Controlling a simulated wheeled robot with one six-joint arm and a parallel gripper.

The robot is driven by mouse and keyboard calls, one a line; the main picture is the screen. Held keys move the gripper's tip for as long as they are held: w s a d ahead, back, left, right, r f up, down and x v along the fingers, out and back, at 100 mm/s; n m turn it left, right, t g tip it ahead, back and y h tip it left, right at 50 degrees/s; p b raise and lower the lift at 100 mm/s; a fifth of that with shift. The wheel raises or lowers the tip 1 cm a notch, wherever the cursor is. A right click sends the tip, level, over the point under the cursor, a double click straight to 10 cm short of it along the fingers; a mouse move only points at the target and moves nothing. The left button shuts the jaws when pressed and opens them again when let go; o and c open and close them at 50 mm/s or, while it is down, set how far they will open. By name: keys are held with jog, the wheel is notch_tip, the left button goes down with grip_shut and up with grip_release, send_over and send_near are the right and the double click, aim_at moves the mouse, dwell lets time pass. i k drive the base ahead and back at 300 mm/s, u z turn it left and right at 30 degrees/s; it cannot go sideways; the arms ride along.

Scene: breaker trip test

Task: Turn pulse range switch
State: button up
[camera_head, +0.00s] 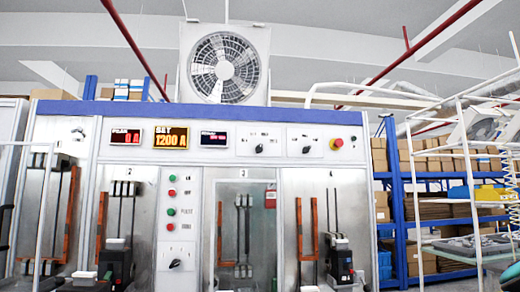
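A grey test cabinet with a blue top band (230,112) fills the middle of the camera_head view. Its upper panel carries a black rotary switch (259,148) and, to the right, a second black rotary switch (306,149). A third rotary switch (175,264) sits low on the button column. The labels are too small to read, so I cannot tell which one is the pulse range switch. My gripper is not in view.
Red and yellow displays (171,137) sit left of the upper switches, and a red emergency stop knob (336,143) to their right. Red and green buttons (171,212) line the column. Black breakers (117,263) stand in the bays. White frame racks (470,150) stand at right.

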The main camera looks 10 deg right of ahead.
aim_at(259, 148)
jog(key=u, duration=0.25)
jog(key=k, duration=0.35)
jog(key=u, duration=1.05)
jog(key=k, duration=1)
jog(key=u, duration=0.8)
jog(key=i, duration=1.5)
jog(key=z, duration=0.25)
jog(key=i, duration=1.2)
jog(key=z, duration=0.75)
jog(key=i, duration=0.7)
jog(key=z, duration=0.7)
